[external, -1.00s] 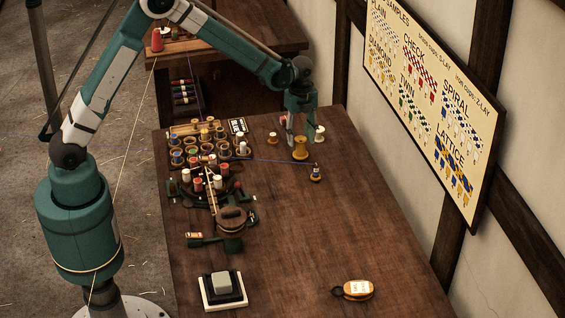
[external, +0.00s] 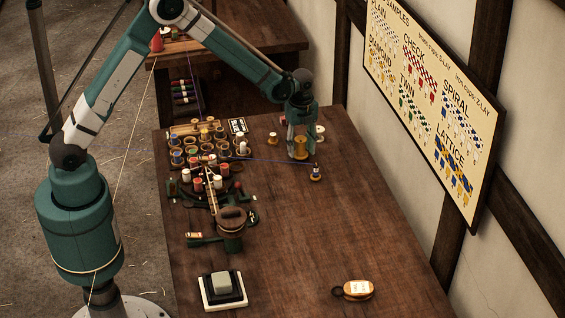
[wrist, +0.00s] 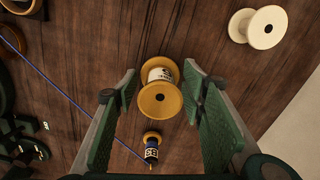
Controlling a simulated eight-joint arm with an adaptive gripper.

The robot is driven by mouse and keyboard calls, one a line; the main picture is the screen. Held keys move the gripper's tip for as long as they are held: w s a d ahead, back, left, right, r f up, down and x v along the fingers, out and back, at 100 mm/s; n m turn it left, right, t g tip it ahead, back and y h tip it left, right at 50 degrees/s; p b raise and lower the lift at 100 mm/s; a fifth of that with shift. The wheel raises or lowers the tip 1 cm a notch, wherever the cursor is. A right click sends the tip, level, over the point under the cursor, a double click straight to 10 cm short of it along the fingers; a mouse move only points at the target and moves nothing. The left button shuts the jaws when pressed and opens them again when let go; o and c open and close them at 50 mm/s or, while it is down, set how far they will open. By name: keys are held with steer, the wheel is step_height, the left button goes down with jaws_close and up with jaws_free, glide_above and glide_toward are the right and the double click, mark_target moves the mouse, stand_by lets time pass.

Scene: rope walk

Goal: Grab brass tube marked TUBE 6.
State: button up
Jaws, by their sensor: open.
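A brass-coloured, spool-shaped tube (wrist: 164,100) with a flange at each end stands upright on the table; it also shows in the external view (external: 301,147). It bears a white label with dark marks that I cannot read surely. My gripper (wrist: 160,80) is open, pointing down, with one green-padded finger on each side of this tube. Gaps show between the fingers and the tube, so it is not held. In the external view my gripper (external: 299,148) is down around the tube.
A small bobbin (wrist: 152,147) with blue thread stands near the tube, its line running left. A white spool (external: 319,132) stands just behind right, and a small brass-and-white one (external: 272,138) stands left. Several spools crowd the rack at left. The table's right front is mostly clear.

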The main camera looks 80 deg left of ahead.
stand_by(0.3)
steer(key=c, duration=1)
steer(key=shift+r, duration=0.1)
steer(key=shift+r+p, duration=0.35)
steer(key=shift+r, duration=4.6)
